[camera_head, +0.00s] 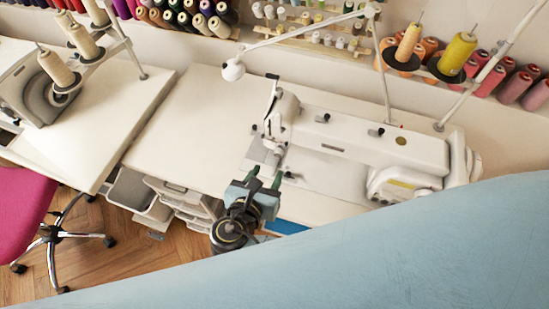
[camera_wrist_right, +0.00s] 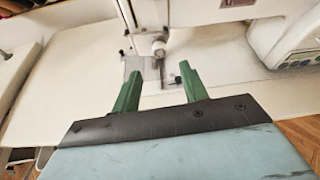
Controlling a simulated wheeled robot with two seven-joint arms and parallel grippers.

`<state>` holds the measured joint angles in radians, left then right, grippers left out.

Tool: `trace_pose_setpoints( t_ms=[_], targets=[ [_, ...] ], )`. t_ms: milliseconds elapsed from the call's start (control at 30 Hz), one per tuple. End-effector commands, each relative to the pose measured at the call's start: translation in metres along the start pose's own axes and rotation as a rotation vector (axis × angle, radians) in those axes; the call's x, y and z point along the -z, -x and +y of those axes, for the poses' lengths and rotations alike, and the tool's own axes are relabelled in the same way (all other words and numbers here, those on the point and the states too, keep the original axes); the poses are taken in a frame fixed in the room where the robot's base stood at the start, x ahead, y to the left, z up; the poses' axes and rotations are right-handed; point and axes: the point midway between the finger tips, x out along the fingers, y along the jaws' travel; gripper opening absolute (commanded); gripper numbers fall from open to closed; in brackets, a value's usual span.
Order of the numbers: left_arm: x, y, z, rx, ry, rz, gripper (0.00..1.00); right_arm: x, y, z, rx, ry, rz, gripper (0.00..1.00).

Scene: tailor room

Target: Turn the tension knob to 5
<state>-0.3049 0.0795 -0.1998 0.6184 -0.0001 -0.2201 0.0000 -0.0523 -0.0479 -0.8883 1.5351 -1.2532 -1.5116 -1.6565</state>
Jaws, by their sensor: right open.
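The white sewing machine (camera_head: 350,138) stands on the pale table, its needle end toward the left. It also shows in the wrist view (camera_wrist_right: 215,25). A small round pale knob (camera_wrist_right: 158,47) sits low on the machine's needle end in the wrist view; it looks like the tension knob, but no numbers on it can be read. My right gripper (camera_head: 265,176) is open and empty in front of the needle end. In the wrist view its green fingers (camera_wrist_right: 161,73) stand apart on either side of the knob's line, not visibly touching it. My left gripper is not in view.
A thread stand with a black-based yellow spool (camera_head: 457,55) rises behind the machine. A second machine (camera_head: 40,92) stands at the left. White drawers (camera_head: 185,200) sit under the table, and a pink chair (camera_head: 22,208) stands at lower left. The tabletop left of the machine (camera_head: 190,125) is clear.

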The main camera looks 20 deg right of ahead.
Motion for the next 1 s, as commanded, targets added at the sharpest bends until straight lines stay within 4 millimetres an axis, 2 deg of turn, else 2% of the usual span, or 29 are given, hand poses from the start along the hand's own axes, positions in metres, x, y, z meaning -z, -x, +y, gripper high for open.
trace_pose_setpoints(
  t_ms=[100,300,500,767,1000],
  targets=[
    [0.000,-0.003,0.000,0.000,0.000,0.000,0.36,0.000,-0.026,0.000,0.002,0.002,-0.003,0.44],
    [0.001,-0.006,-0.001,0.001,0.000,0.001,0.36,0.001,-0.056,0.000,-0.001,0.000,0.001,0.44],
    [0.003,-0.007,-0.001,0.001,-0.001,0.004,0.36,0.001,-0.067,0.000,0.000,0.000,0.002,0.44],
    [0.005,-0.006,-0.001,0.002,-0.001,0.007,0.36,0.001,-0.068,0.000,-0.001,-0.001,0.002,0.44],
    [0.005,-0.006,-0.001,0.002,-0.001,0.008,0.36,0.001,-0.067,0.000,-0.001,-0.001,0.002,0.12]
  ],
)
